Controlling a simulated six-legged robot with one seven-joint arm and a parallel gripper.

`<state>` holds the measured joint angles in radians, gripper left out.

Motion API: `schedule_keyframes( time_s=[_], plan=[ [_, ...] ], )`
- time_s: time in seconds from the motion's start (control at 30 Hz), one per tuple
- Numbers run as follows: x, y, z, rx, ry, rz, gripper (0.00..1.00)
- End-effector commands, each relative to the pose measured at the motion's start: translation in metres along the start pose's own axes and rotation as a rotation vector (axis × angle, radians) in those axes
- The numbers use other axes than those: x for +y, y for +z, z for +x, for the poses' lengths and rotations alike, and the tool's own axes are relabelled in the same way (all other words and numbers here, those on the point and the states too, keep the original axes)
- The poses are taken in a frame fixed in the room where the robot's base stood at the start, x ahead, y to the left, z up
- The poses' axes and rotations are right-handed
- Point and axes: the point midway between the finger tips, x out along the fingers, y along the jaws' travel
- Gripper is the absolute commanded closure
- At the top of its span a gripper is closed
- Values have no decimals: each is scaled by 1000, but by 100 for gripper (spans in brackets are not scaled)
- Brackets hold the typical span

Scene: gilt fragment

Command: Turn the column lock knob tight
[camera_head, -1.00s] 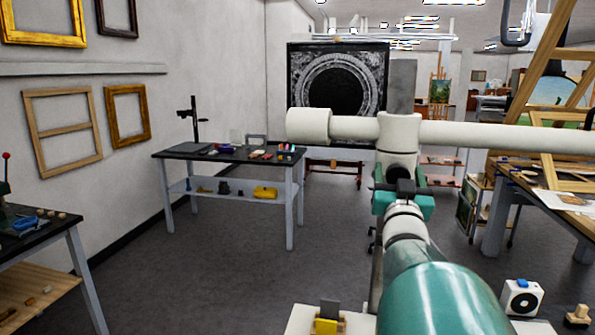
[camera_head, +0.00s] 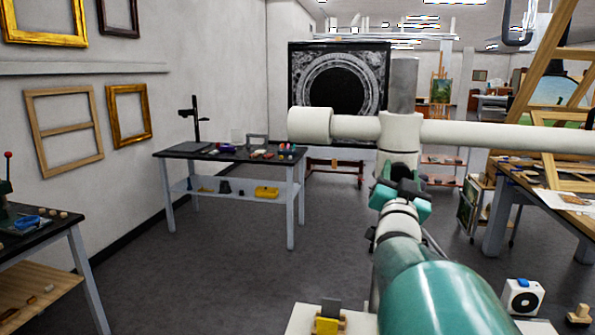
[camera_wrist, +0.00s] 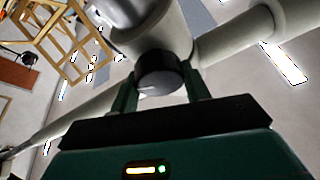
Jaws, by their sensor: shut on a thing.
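The column lock knob (camera_wrist: 159,73) is a dark round knob with a pale line on its face, in the middle of the wrist view. It sits on the underside of a thick pale collar (camera_wrist: 158,28). My gripper (camera_wrist: 161,88) has one green finger on each side of the knob and is shut on it. In the head view the collar (camera_head: 400,135) joins a long pale horizontal tube (camera_head: 500,136), with my gripper (camera_head: 402,180) just below it, rolled at a slant.
A dark-topped bench (camera_head: 225,153) with small items stands at the left, a second bench (camera_head: 40,235) nearer. A wooden easel (camera_head: 545,90) and a worktable (camera_head: 545,195) stand at the right. The floor between the benches and my arm is clear.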

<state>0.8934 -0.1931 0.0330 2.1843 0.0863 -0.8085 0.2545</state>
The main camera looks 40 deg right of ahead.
Motion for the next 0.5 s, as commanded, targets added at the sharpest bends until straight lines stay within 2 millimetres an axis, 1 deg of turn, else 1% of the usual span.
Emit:
schedule_keyframes(
  time_s=[0.07,0.5],
  plan=[
    [-3,2,0,0,20,65,76],
    [-2,1,0,22,179,452,76]
  ],
)
